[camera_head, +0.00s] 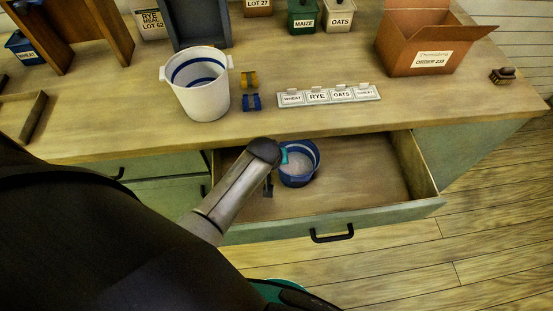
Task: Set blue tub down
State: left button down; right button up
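The blue tub (299,178) is upright inside the open drawer, with pale grainy contents showing in it. I cannot tell whether its base rests on the drawer floor. My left arm reaches in from the left over the drawer front. My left gripper (282,158) is at the tub's left rim, with a teal fingertip against it. The wrist hides most of the fingers, so their closure does not show. My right gripper is not in view.
The open drawer (375,178) has bare floor right of the tub. On the counter stand a white bucket (203,100), blue and yellow small pieces, a label strip (329,95), an open cardboard box (425,45) and a brush (503,75). Labelled bins stand at the back.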

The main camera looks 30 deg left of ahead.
pick_arm(q)
jog(key=shift+w+r, duration=0.1)
jog(key=c, duration=1)
grip_release()
jog(key=shift+p+v, duration=2.35)
jog(key=shift+v, duration=3.65)
